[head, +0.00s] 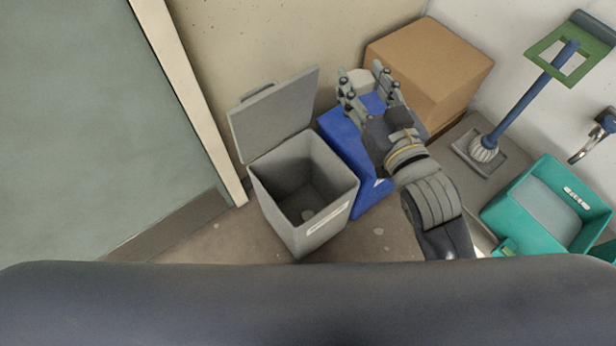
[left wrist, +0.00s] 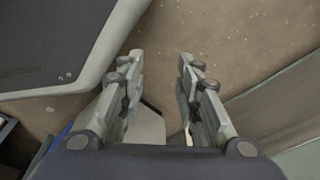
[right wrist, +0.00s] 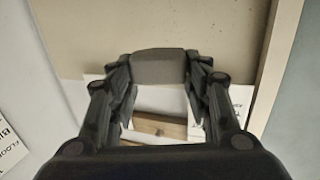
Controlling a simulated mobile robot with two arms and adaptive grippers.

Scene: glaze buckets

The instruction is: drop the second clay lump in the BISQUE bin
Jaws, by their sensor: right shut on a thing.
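My right gripper (head: 362,76) is shut on a pale grey clay lump (head: 358,84), held up above the blue bin (head: 345,146) in the head view. The lump (right wrist: 160,67) also shows between the fingertips in the right wrist view. A grey bin (head: 327,234) with its lid (head: 274,114) raised stands left of the gripper. Its front label is too small to read, so I cannot tell whether it says BISQUE. A small pale spot shows on its floor; I cannot tell what it is. My left gripper (left wrist: 160,62) is open and empty in the left wrist view.
A cardboard box (head: 430,65) stands behind the right gripper. A blue-handled tool (head: 530,105) with a green grip stands to the right, near a teal tub (head: 505,204). A wall and a door frame (head: 190,95) border the grey bin's left side.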

